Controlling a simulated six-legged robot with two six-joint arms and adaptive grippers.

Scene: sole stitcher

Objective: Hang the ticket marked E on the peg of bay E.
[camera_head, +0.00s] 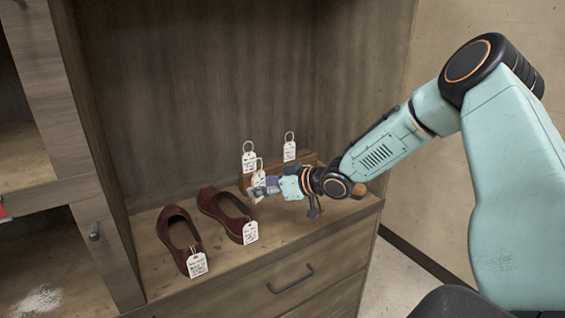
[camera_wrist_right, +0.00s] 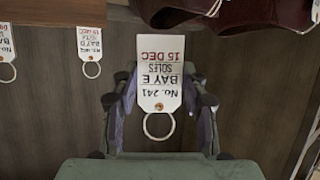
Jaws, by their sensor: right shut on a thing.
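My right gripper (camera_head: 266,188) is shut on a white ticket (camera_head: 258,180) with a ring at its top. In the right wrist view the ticket (camera_wrist_right: 159,72) sits between the fingers, upside down in the picture, and reads "No. 241 BAY E SOLES 15 DEC". Its ring (camera_wrist_right: 158,127) is free of the fingers. The gripper is above the shelf, in front of a wooden block (camera_head: 309,159). I cannot make out a peg of bay E in either view. My left gripper is not in view.
Two ringed tickets stand at the block, one left (camera_head: 249,161) and one right (camera_head: 289,152). A left shoe (camera_head: 168,222) and a right shoe (camera_head: 212,203), both dark red, lie on the shelf with tickets at their heels. A drawer handle (camera_head: 290,279) is below. The cabinet's side wall stands left.

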